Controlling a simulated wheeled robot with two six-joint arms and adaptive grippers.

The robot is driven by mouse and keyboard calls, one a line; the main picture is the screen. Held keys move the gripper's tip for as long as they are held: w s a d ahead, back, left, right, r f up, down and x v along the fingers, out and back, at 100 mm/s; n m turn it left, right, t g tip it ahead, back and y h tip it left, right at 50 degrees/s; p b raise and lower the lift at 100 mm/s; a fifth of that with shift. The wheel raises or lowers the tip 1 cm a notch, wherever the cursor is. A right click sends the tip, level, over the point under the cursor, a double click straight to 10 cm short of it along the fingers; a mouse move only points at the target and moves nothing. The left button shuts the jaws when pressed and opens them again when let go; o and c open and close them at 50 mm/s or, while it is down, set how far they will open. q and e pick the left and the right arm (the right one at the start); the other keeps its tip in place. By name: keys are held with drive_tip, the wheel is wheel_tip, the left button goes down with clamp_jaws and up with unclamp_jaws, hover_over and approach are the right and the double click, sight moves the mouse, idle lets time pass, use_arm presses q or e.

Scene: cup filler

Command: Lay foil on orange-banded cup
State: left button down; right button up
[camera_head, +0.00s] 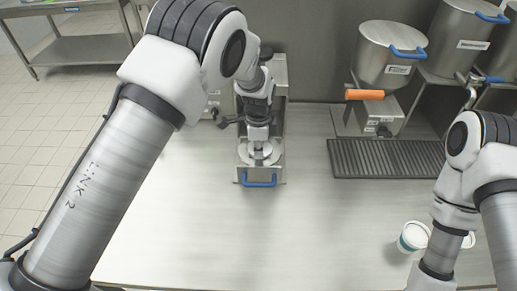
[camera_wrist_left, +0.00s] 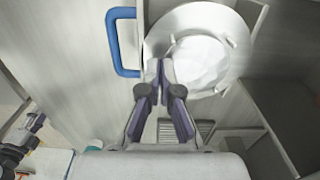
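My left gripper (camera_head: 258,141) is over the round foil holder (camera_head: 244,159) in the metal drawer unit. In the left wrist view its two fingertips (camera_wrist_left: 161,68) are close together at the left edge of a pale, faceted foil disc (camera_wrist_left: 203,66). The disc lies in the round holder (camera_wrist_left: 160,38); I cannot see whether its edge is between the fingertips. A white cup with a teal band (camera_head: 412,237) stands on the table at right. Another cup (camera_head: 468,240) is mostly hidden behind my right arm. No orange band shows. My right gripper is not clear; dark arm parts show at the wrist view's lower left.
The drawer has a blue handle (camera_head: 259,182). A dispenser with an orange handle (camera_head: 365,95) stands behind a dark drip grate (camera_head: 375,158). More steel containers (camera_head: 457,45) stand at the back right. The middle and front of the table (camera_head: 300,235) are clear.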

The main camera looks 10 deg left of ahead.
use_arm(q)
drive_tip(key=c, duration=1.2)
unclamp_jaws()
drive_tip(key=shift+c, duration=0.2)
wheel_tip(320, 180, up, 12)
